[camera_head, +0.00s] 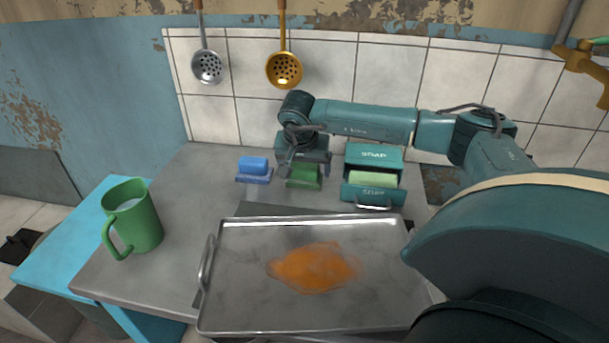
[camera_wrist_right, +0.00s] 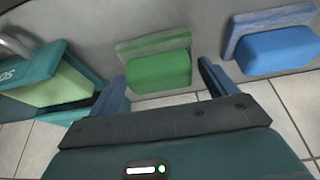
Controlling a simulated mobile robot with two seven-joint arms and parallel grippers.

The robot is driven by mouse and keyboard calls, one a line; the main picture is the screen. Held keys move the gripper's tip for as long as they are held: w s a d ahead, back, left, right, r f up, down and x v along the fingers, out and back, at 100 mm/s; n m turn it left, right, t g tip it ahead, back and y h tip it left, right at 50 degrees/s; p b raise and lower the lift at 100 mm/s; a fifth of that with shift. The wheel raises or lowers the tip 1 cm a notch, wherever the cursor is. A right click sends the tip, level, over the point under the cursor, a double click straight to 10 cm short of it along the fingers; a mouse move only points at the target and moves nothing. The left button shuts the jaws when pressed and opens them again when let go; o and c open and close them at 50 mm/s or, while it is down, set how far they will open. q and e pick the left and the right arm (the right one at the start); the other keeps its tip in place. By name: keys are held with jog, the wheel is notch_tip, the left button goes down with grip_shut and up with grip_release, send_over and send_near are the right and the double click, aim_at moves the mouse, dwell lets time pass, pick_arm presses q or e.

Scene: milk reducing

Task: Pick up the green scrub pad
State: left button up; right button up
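The green scrub pad (camera_head: 304,173) lies on the grey counter between the blue scrub pad and the soap box. In the right wrist view the green pad (camera_wrist_right: 158,70) shows between the two fingers, with a flat green backing along one side. My right gripper (camera_head: 291,167) is above and beside the green pad in the head view. In the right wrist view my right gripper (camera_wrist_right: 160,80) is open, with a finger on either side of the pad and visible gaps. Whether the fingers are level with the pad is hard to tell. My left gripper is not in view.
A blue scrub pad (camera_head: 253,168) lies left of the green one. A soap box (camera_head: 373,157) stands to its right. A metal tray (camera_head: 232,317) with an orange stain fills the front. A green mug (camera_head: 145,222) stands at left. Two skimmers hang on the tiled wall.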

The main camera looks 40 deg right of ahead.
aim_at(304, 165)
jog(key=c, duration=0.9)
jog(key=shift+r, duration=0.1)
notch_tip(304, 165, up, 10)
jog(key=shift+f+p, duration=0.1)
jog(key=shift+p, duration=0.25)
